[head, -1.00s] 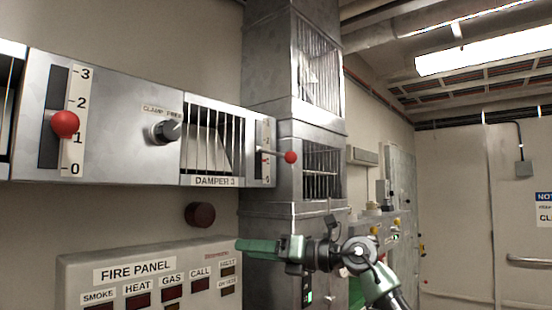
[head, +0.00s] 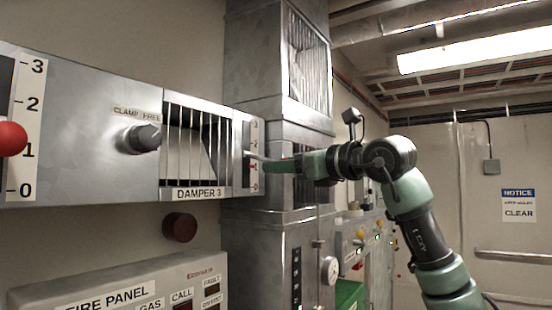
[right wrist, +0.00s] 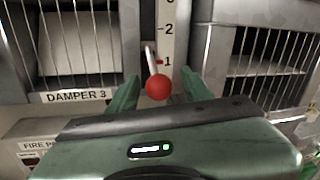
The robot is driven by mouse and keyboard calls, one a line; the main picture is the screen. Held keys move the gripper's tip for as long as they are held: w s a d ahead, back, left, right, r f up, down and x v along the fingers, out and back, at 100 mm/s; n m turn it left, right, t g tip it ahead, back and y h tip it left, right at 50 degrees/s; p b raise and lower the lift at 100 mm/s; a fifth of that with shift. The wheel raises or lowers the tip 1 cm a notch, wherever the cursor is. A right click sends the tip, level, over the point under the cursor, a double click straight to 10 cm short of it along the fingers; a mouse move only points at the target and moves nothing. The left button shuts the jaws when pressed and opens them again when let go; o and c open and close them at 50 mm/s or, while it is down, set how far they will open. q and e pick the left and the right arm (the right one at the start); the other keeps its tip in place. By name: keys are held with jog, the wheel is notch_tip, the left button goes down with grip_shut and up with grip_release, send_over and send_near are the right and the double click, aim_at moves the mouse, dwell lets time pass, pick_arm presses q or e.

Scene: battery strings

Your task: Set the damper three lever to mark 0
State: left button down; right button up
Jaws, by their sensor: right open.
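The damper three lever shows in the right wrist view as a pale rod with a red ball knob (right wrist: 157,87). Its scale plate (right wrist: 170,35) shows marks 2 and 1, and the rod's base is near mark 1. The 0 mark is hidden there, but the plate also shows in the head view (head: 254,140). My right gripper (right wrist: 158,92) is open, with one green finger on each side of the knob and gaps visible. In the head view my right gripper (head: 280,166) reaches in from the right and hides most of the knob. My left gripper is not in view.
The DAMPER 3 grille (head: 195,145) is left of the scale. A clamp knob (head: 140,138) protrudes farther left, then another red lever knob (head: 12,138). A fire panel (head: 125,285) is below, and a metal duct (head: 275,60) stands behind the gripper.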

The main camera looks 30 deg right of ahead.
jog(key=w, duration=0.3)
jog(key=shift+w+a+f, duration=0.2)
jog(key=shift+a+f, duration=0.05)
jog(key=shift+a, duration=0.15)
jog(key=shift+s, duration=0.15)
jog(key=shift+c, duration=0.7)
jog(key=shift+s+d+r, duration=0.1)
jog(key=shift+s+r, duration=0.05)
jog(key=shift+s, duration=0.05)
grip_shut()
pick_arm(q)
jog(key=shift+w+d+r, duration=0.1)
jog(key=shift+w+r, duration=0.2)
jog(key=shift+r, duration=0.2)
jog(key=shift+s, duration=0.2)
